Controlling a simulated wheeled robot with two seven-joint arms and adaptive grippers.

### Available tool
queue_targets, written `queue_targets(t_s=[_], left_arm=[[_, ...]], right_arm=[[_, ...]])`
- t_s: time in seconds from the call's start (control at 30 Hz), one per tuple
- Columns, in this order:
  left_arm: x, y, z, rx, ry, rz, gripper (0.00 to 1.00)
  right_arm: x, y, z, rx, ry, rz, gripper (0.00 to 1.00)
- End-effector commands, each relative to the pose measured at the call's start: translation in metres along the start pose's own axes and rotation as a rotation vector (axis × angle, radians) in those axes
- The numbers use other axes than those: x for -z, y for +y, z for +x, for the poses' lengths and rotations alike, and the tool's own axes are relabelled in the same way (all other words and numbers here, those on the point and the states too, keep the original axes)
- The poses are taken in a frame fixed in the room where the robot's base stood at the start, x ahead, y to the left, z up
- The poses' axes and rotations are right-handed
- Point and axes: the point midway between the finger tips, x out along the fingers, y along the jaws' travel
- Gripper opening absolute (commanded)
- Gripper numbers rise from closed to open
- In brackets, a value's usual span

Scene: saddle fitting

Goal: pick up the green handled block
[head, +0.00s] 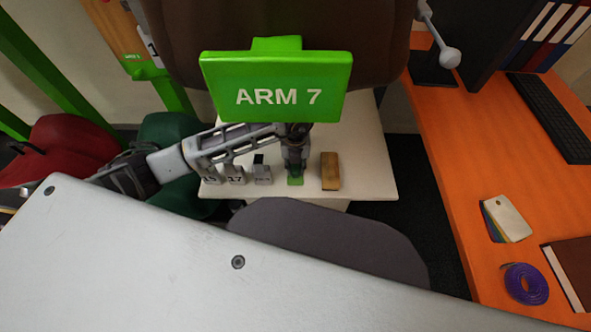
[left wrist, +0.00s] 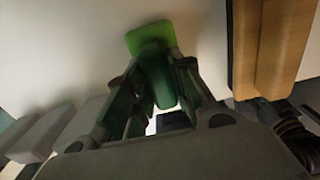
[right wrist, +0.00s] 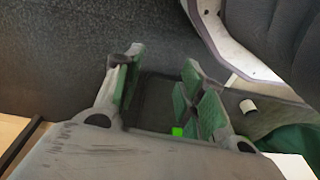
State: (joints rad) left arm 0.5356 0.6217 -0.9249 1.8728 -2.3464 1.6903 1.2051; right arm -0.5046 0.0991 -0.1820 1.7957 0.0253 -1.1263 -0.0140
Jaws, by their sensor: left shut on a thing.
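The green handled block (head: 295,181) is at the small white table (head: 370,160), below my left gripper (head: 295,168). In the left wrist view its flat green base (left wrist: 145,34) and rounded handle show, with the handle between the two fingers. My left gripper is shut on it; I cannot tell whether the base touches the table. My right gripper (right wrist: 163,68) shows only in its own wrist view, with its fingers apart and nothing between them, over a dark floor.
A brown block (head: 330,170) stands just right of the green one. Grey numbered blocks (head: 236,174) stand to the left. A green "ARM 7" sign (head: 277,82) hangs above the arm. An orange desk (head: 450,160) lies at right.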

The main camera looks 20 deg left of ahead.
Motion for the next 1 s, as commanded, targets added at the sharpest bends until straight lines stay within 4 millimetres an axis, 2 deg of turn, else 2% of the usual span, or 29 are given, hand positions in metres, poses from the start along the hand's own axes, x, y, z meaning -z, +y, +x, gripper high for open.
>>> queue_targets(t_s=[0.07, 0.37, 0.53, 0.67, 1.0], left_arm=[[0.000, 0.000, 0.000, 0.000, 0.000, 0.000, 0.00], [0.000, 0.000, -0.001, 0.000, -0.001, 0.000, 0.00], [-0.001, 0.000, -0.010, 0.001, -0.001, 0.000, 0.00], [-0.001, 0.000, -0.024, 0.000, -0.002, 0.000, 0.00], [-0.001, 0.000, -0.074, 0.001, -0.003, 0.001, 0.00]], right_arm=[[0.001, 0.000, -0.001, 0.000, 0.002, 0.000, 0.40], [0.009, 0.001, -0.004, -0.001, 0.015, 0.000, 0.40], [0.011, 0.001, -0.004, -0.002, 0.024, 0.000, 0.40], [0.005, 0.002, 0.003, -0.004, 0.019, 0.001, 0.40], [-0.007, 0.010, 0.031, -0.017, 0.024, 0.005, 0.40]])
